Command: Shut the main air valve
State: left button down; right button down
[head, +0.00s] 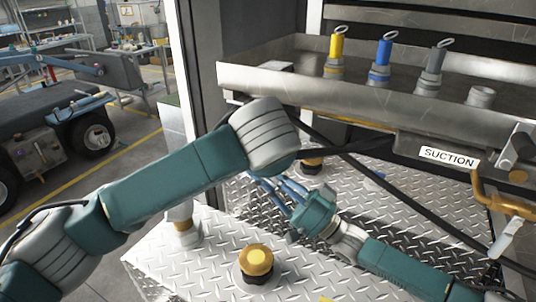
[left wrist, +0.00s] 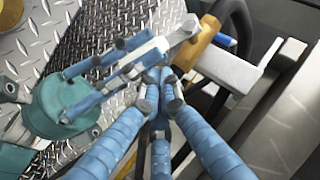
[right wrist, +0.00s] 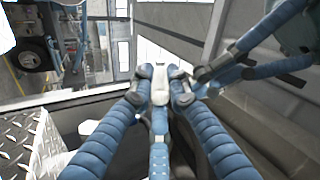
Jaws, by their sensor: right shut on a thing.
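My right gripper (head: 283,190) is shut on a pale grey, lever-like piece (right wrist: 160,84), seen between its fingertips in the right wrist view. In the left wrist view this piece adjoins a yellow-brass fitting (left wrist: 197,52), apparently the main air valve, with a pale bar (left wrist: 230,70) beside it. My left gripper (left wrist: 161,92) is shut and empty, its tips just in front of the fitting and close to the right gripper's fingers (left wrist: 100,62). In the head view my left forearm hides the left gripper and the valve.
A metal tray (head: 300,85) holds yellow (head: 336,50), blue (head: 381,60) and grey (head: 432,70) nozzles. Below it are a SUCTION label (head: 449,157), a yellow handle (head: 500,195) and a black hose (head: 400,190). A yellow-capped fitting (head: 256,262) stands on the tread-plate deck (head: 200,265).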

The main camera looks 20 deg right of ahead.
pick_arm(q)
jog(key=shift+a+f, duration=0.3)
jog(key=shift+f, duration=0.3)
pick_arm(e)
jog(key=shift+a+f, duration=0.1)
jog(key=shift+f, duration=0.25)
jog(key=c, duration=1.7)
grip_release()
jog(key=shift+c, duration=0.2)
pick_arm(q)
jog(key=shift+a, duration=0.1)
pick_arm(e)
jog(key=shift+o, duration=0.4)
jog(key=shift+r, duration=0.3)
